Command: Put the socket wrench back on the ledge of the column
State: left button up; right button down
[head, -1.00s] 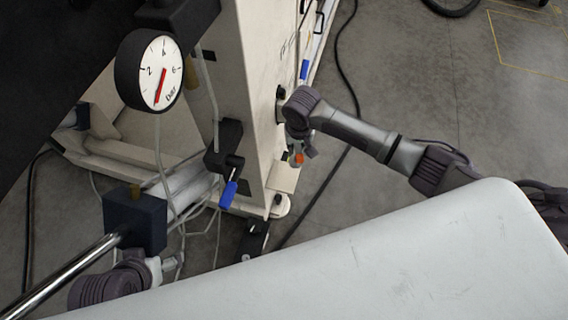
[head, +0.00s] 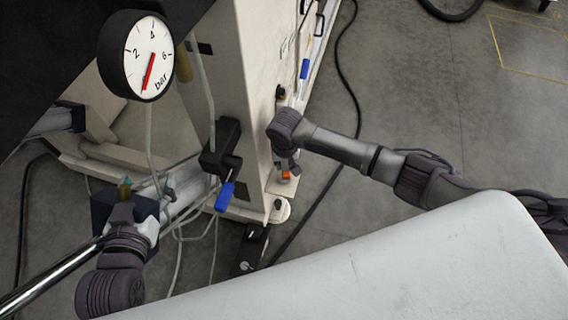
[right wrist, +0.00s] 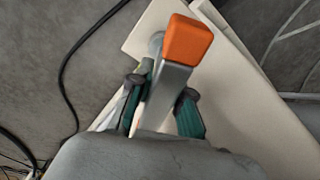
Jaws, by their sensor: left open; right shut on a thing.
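The socket wrench (right wrist: 188,42) has an orange end and a grey shaft. In the right wrist view my right gripper (right wrist: 160,98) is shut on the shaft, with the orange end pointing away from the camera. In the head view the orange end (head: 286,174) shows just below my right gripper (head: 289,160), beside the lower part of the cream column (head: 250,110). A cream ledge-like surface (right wrist: 235,95) lies behind the wrench in the wrist view; I cannot tell whether they touch. My left gripper (head: 147,194) is open at the dark blue block, left of the column.
A pressure gauge (head: 135,55) hangs at the upper left. A blue-handled crank (head: 225,195) sticks out of the column's left side. A dark block (head: 103,210) with a metal bar, loose cables and a pale panel (head: 380,260) in front limit the room.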

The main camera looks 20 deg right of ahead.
jog(key=shift+f, duration=0.15)
jog(key=c, duration=1.1)
grip_release()
